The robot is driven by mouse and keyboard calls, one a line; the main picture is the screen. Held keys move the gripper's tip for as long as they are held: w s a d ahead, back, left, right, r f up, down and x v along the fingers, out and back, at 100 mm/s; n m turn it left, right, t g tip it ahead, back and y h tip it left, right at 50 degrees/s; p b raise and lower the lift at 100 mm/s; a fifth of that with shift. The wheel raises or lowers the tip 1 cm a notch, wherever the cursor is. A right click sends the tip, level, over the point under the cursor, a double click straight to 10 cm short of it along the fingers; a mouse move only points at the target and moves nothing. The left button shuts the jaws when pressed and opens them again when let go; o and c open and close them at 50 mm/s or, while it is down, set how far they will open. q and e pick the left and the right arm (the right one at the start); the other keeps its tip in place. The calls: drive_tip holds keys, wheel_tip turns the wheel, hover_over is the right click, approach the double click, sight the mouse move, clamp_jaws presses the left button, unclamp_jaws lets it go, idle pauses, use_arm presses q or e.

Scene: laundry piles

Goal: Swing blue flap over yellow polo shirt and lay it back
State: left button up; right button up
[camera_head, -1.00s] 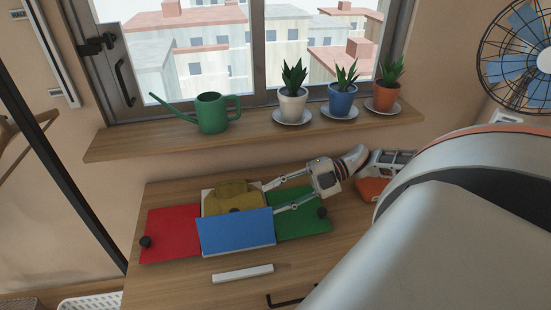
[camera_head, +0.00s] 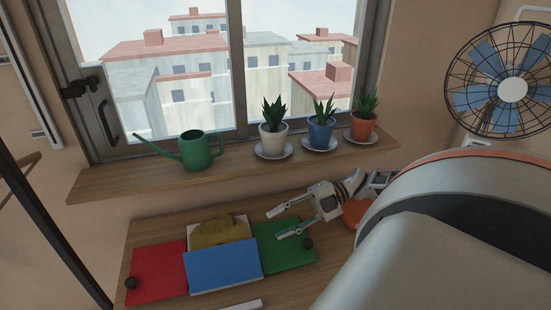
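The folding board lies on the table with a red flap (camera_head: 157,273) at left, a green flap (camera_head: 286,251) at right and the blue flap (camera_head: 222,265) in front at the middle. The yellow polo shirt (camera_head: 220,231) is a folded bundle on the pale middle panel, behind the blue flap's back edge. The blue flap may hide part of the shirt; I cannot tell whether it lies fully flat. My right gripper (camera_head: 275,224) is open and empty, with its fingers above the green flap's side, right of the shirt and apart from the blue flap. My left gripper is out of view.
Black knobs sit on the red flap (camera_head: 131,284) and the green flap (camera_head: 307,243). A white bar (camera_head: 235,305) lies in front. An orange object (camera_head: 354,213) is beside my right arm. The sill (camera_head: 110,183) holds a green watering can (camera_head: 196,151) and potted plants.

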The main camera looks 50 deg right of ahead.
drive_tip(key=shift+p+v, duration=0.6)
drive_tip(key=shift+v, duration=1)
